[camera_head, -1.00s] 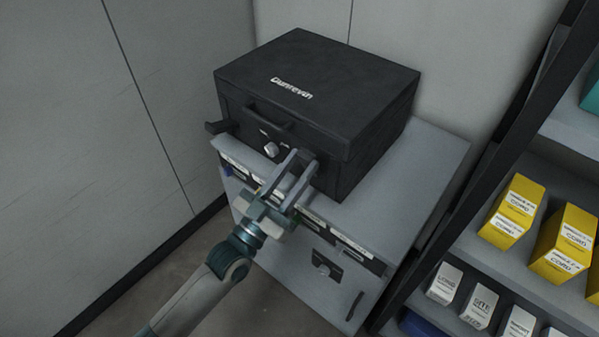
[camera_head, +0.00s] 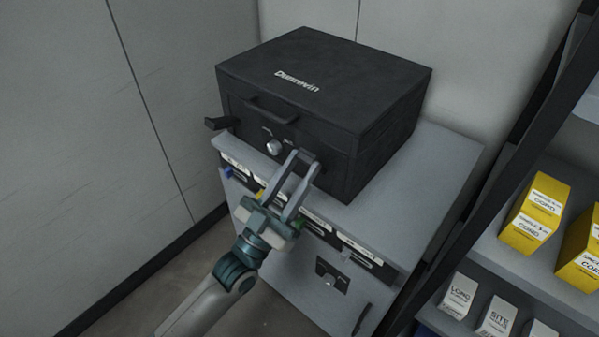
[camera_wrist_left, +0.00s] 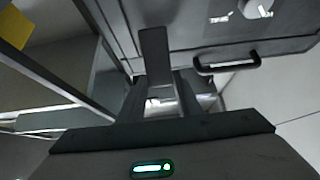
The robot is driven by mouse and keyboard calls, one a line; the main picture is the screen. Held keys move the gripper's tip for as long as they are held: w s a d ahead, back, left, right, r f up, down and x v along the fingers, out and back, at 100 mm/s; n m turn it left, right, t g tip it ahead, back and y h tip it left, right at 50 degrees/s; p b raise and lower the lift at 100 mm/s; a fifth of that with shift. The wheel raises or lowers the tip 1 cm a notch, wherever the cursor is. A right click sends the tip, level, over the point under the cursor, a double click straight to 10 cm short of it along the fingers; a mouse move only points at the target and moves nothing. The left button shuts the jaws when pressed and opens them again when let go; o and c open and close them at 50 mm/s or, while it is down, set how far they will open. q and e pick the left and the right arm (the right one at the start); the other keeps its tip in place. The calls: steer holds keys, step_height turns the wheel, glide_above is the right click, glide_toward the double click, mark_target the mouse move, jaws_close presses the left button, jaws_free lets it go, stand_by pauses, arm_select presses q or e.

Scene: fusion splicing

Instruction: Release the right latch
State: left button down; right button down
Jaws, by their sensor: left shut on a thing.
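The black case (camera_head: 330,80) stands closed on a grey cabinet. Its left latch (camera_head: 217,123) sticks out from the front. The right latch (camera_head: 306,155) is at the right of the front face, mostly hidden by my left gripper (camera_head: 304,162). That gripper reaches up from below and is shut on the right latch. My right gripper is not in view.
A round knob (camera_head: 274,146) sits between the latches. The grey cabinet (camera_head: 440,165) has labelled drawers below the case. A shelf (camera_head: 500,262) with yellow boxes (camera_head: 535,212) stands close on the right. Walls are behind and left.

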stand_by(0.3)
arm_select(q)
steer(key=c, duration=1.3)
jaws_free()
steer(key=shift+b+v, duration=1.9)
steer(key=shift+v, duration=6.85)
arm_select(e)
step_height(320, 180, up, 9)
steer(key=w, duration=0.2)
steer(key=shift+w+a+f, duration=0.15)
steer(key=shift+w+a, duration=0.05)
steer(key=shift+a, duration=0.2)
arm_select(q)
steer(key=shift+w+f, duration=0.1)
